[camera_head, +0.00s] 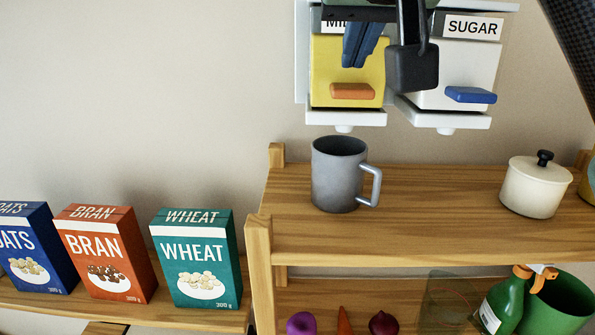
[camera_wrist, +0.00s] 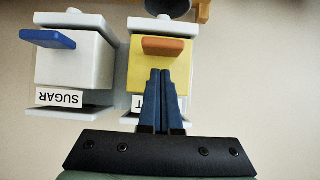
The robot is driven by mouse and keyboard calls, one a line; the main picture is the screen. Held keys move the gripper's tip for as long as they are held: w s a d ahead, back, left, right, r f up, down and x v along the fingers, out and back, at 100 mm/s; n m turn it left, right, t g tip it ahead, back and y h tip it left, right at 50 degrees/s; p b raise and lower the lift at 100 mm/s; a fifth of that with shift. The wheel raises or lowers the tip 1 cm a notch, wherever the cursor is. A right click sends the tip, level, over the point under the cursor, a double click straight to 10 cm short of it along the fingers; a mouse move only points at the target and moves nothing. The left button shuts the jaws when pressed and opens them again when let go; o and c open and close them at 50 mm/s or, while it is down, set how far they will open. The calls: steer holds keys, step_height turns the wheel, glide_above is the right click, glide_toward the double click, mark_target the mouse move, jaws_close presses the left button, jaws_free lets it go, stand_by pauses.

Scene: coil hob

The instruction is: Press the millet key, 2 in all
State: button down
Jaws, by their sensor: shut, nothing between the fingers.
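The millet dispenser (camera_head: 326,75) is a yellow box on the wall, its label partly hidden and only "MI" readable. Its orange key (camera_head: 352,91) sticks out low on the front; it also shows in the wrist view (camera_wrist: 167,46), which is upside down. My gripper (camera_head: 352,64) has blue fingers, shut together and empty. It is in front of the yellow box, a little above the orange key. In the wrist view the fingertips (camera_wrist: 160,71) line up with the key, with a small gap in the picture. A grey mug (camera_head: 336,174) stands upright on the shelf below the millet spout.
The sugar dispenser (camera_head: 455,66) with a blue key (camera_head: 471,95) is close on the right. A cream lidded pot (camera_head: 535,188) stands on the wooden shelf (camera_head: 430,235). Cereal boxes, including the wheat box (camera_head: 197,258), stand on a lower shelf at left.

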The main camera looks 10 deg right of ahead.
steer(key=shift+r+p, duration=2.05)
steer(key=shift+r, duration=0.5)
steer(key=shift+f, duration=0.1)
